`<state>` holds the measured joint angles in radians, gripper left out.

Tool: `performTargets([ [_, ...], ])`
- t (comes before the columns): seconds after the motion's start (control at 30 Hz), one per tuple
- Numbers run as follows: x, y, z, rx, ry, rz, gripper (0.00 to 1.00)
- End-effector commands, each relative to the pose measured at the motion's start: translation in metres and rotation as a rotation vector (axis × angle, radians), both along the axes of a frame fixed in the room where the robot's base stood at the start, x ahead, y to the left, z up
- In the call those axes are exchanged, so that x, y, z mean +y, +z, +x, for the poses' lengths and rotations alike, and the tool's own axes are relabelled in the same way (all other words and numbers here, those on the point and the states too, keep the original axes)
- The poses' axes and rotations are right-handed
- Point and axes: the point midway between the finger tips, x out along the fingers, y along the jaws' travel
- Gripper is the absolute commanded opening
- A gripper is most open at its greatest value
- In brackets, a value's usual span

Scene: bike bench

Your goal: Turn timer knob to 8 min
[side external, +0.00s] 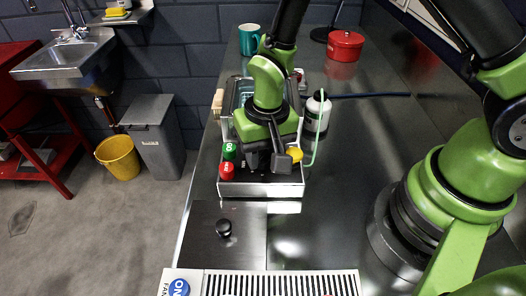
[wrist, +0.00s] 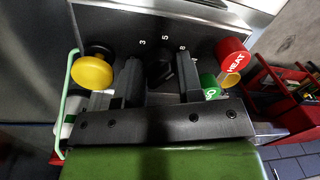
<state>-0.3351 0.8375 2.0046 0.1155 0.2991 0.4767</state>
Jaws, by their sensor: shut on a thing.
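The black timer knob (wrist: 160,72) sits on the dark control panel between my gripper's two fingers in the wrist view. The printed numbers 3, 5 and 8 show around its far side. My gripper (wrist: 161,88) is shut on the knob, with one finger on each side. Dark on dark, the knob's pointer is hard to read, so I cannot tell its exact setting. In the side view my gripper (side external: 265,163) is down at the panel box (side external: 258,190) and hides the knob.
A yellow knob (wrist: 92,70) is left of my fingers in the wrist view. The red HEAT button (wrist: 234,54) and a green button (wrist: 209,84) are to the right. A white bottle (side external: 316,112) with a green tube stands beside the box.

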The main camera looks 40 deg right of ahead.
Motion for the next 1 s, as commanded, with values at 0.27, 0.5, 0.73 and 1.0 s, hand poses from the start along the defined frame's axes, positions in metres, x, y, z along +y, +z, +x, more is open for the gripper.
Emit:
performTargets([
  [0.27,-0.002,0.0,0.001,-0.003,-0.015,0.0,0.1],
  [0.5,-0.002,0.0,0.001,-0.002,-0.014,-0.001,0.41],
  [0.73,-0.001,0.0,0.0,0.0,-0.013,-0.001,0.43],
  [1.0,-0.002,0.023,0.0,-0.005,-0.012,0.001,0.43],
])
